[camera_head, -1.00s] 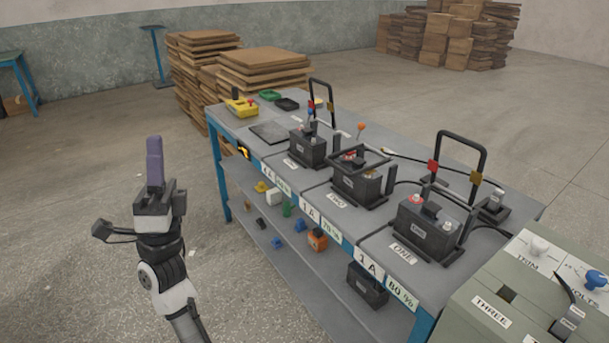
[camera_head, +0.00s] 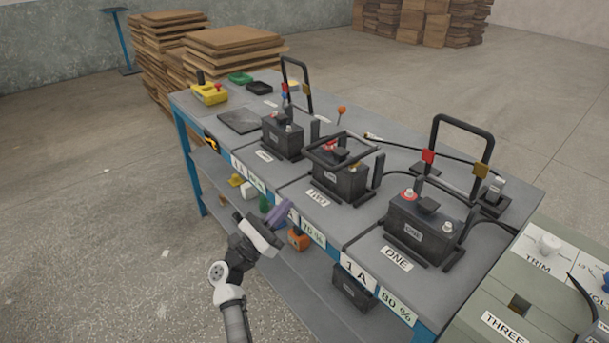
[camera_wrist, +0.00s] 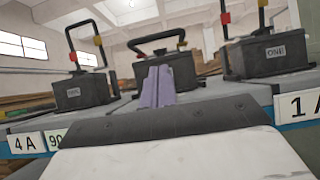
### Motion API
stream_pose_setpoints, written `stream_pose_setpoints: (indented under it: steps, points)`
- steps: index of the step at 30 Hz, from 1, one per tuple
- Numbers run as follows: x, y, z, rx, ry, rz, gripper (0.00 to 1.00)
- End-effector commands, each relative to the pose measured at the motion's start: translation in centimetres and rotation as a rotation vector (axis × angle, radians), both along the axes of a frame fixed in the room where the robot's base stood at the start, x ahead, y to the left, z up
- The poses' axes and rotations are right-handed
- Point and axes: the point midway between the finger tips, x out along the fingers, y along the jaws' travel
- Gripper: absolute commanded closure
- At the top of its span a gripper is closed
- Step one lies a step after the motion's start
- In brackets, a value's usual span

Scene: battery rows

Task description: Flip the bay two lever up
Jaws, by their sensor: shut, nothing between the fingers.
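The bay two battery (camera_head: 348,184) stands in the middle of the bench behind a TWO label (camera_head: 318,197). Its black U-shaped lever (camera_head: 362,143) lies lowered over the battery top. In the wrist view, this lever (camera_wrist: 158,40) shows as a low bar above the battery (camera_wrist: 183,66). My gripper (camera_head: 278,213) is in front of the bench's near edge, apart from the lever and below it in the picture. Its purple fingers (camera_wrist: 158,86) are shut and empty, and in the wrist view they overlap the front of the battery.
Bay one's battery (camera_head: 420,228) has its lever (camera_head: 463,124) upright on the right; bay three's lever (camera_head: 297,61) is upright on the left. Cables cross the bench top. A grey control panel (camera_head: 500,290) stands at front right.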

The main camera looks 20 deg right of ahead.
Motion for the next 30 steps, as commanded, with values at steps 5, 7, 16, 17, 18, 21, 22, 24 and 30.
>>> stream_pose_setpoints:
  steps: [5,7,16,17,18,21,22,24,30]
  points:
    - [0.0,0.1,0.1,-0.001,0.001,0.0,1.0]
    - [0.0,0.0,0.2,-0.002,0.001,0.0,1.0]
    - [1.1,-3.0,2.8,-0.003,0.0,-0.003,1.0]
    - [1.3,-3.5,3.1,-0.003,0.0,-0.003,1.0]
    - [1.5,-4.1,3.5,-0.003,0.0,-0.003,1.0]
    - [2.0,-5.5,4.4,-0.004,0.0,-0.003,1.0]
    - [2.1,-5.8,4.6,-0.003,0.001,-0.002,1.0]
    - [2.4,-6.6,5.1,-0.004,0.001,-0.002,1.0]
    - [2.9,-7.7,5.7,-0.004,0.002,0.001,1.0]
